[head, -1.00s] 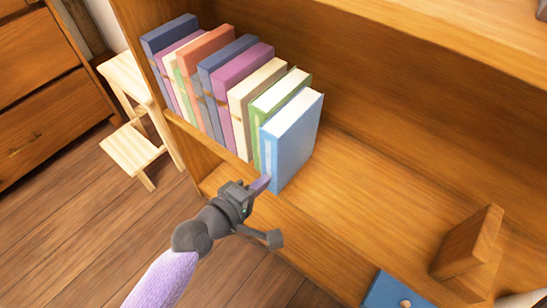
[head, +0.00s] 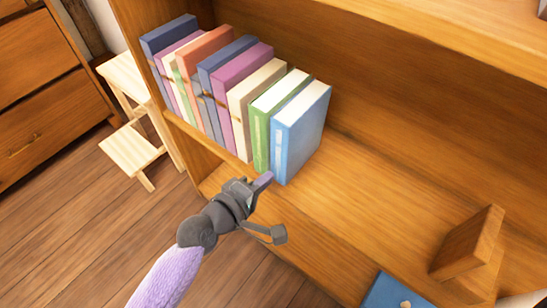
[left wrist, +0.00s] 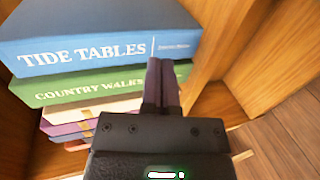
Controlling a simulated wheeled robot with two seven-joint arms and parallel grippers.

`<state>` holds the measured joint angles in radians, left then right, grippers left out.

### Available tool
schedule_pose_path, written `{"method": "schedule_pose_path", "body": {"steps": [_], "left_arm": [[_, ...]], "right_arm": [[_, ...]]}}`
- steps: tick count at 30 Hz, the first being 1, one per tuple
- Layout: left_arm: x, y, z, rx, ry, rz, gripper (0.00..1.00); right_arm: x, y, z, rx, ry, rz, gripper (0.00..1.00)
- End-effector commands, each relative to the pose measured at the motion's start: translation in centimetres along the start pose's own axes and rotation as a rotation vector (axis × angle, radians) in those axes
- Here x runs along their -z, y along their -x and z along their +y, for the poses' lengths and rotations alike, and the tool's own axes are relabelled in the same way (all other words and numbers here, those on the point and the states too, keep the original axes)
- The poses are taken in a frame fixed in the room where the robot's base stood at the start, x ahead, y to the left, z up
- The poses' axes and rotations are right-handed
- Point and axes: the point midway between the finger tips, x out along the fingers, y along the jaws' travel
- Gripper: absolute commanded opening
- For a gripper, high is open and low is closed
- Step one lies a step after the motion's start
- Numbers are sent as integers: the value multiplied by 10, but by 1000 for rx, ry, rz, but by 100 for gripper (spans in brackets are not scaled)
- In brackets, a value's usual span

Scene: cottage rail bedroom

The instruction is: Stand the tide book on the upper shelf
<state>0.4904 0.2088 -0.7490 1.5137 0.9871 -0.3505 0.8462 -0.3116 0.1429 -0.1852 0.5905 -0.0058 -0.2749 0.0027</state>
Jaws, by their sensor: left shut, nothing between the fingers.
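The tide book (head: 302,133) is blue with pale page edges. It stands upright on the shelf (head: 350,200) at the right end of the book row, beside the green book (head: 262,140). In the left wrist view its spine (left wrist: 90,50) reads TIDE TABLES, above the green COUNTRY WALKS spine (left wrist: 85,90). My left gripper (head: 264,181) is shut and empty, with its purple fingertips close to the lower front of the spine. The fingers (left wrist: 161,82) show together in the left wrist view; I cannot tell whether they touch the book. My right gripper is out of view.
Several other books (head: 210,85) stand to the left. A wooden block (head: 468,242) and a blue object (head: 385,292) lie at lower right. The shelf between is clear. A board (head: 450,30) runs above. A step stool (head: 132,150) and drawers (head: 40,90) stand left.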

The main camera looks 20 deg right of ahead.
Motion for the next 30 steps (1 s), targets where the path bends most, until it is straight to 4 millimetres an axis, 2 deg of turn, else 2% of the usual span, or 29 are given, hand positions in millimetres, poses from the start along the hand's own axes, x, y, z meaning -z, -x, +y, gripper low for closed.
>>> {"method": "schedule_pose_path", "body": {"steps": [15,30], "left_arm": [[0,55,-17,1,0,0,0],[0,60,-18,-1,0,0,0]], "right_arm": [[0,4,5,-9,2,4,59],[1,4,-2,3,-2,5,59]]}}
